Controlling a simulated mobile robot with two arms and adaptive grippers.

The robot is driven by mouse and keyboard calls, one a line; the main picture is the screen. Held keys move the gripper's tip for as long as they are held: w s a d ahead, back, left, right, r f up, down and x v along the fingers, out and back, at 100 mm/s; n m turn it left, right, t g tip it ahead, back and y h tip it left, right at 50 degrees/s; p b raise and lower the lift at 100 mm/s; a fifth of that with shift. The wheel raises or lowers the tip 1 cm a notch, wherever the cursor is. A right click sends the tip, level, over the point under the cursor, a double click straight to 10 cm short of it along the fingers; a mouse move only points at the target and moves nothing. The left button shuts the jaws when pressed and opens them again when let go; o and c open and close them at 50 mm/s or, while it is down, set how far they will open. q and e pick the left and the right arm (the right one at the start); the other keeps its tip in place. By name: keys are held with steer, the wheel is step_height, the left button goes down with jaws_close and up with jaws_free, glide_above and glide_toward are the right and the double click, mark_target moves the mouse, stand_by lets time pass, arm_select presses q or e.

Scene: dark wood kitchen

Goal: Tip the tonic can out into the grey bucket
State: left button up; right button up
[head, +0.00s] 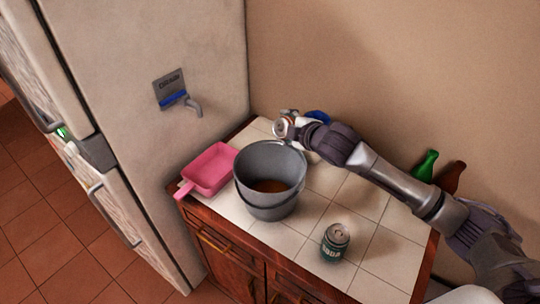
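The grey bucket (249,180) stands on the tiled counter with its open top up, and some brown stuff shows at its bottom. My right gripper (291,121) is just behind the bucket's far rim, at the end of the arm from the right. It appears closed around a small can (281,128), whose pale round end faces the camera, so the can looks tilted over. Its label cannot be read, so I cannot confirm it is the tonic can. A dark green can (335,243) marked "SODA" stands upright at the counter's front. My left gripper is out of view.
A pink pan (209,168) with a handle lies left of the bucket. A blue item (319,117) shows partly behind my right gripper. A green bottle (426,164) and a brown bottle (450,177) are behind my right arm. The fridge (150,130) borders the counter's left.

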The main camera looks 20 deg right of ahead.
steer(key=m+y+p, duration=0.1)
steer(key=p, duration=0.2)
steer(key=r+m+g+y+p, duration=0.1)
steer(key=m+p, duration=0.1)
steer(key=p, duration=0.2)
steer(key=shift+s+a+r+g, duration=0.15)
steer(key=shift+a+r+g, duration=0.15)
steer(key=shift+f+m+y+b, duration=0.3)
steer(key=shift+f, duration=0.05)
steer(key=shift+d+f+m+y+b, duration=0.3)
steer(key=shift+d+f+b, duration=0.1)
steer(key=shift+b, duration=0.15)
steer(key=shift+w+d+r+m+g+y+b, duration=0.3)
steer(key=shift+w+m+b, duration=0.1)
steer(key=shift+b, duration=0.25)
steer(key=m+y+b, duration=0.1)
steer(key=b, duration=0.2)
steer(key=d+m+b, duration=0.1)
steer(key=b, duration=0.2)
steer(key=shift+w+f+g+y+b, duration=0.1)
steer(key=shift+w+g+y+b, duration=0.2)
steer(key=shift+g+y, duration=0.1)
steer(key=shift+d+m+b, duration=0.2)
steer(key=shift+m+b, duration=0.1)
steer(key=shift+b, duration=0.3)
steer(key=shift+w+r+y, duration=0.1)
steer(key=shift+r+y, duration=0.15)
steer(key=shift+y, duration=0.15)
steer(key=shift+d, duration=0.1)
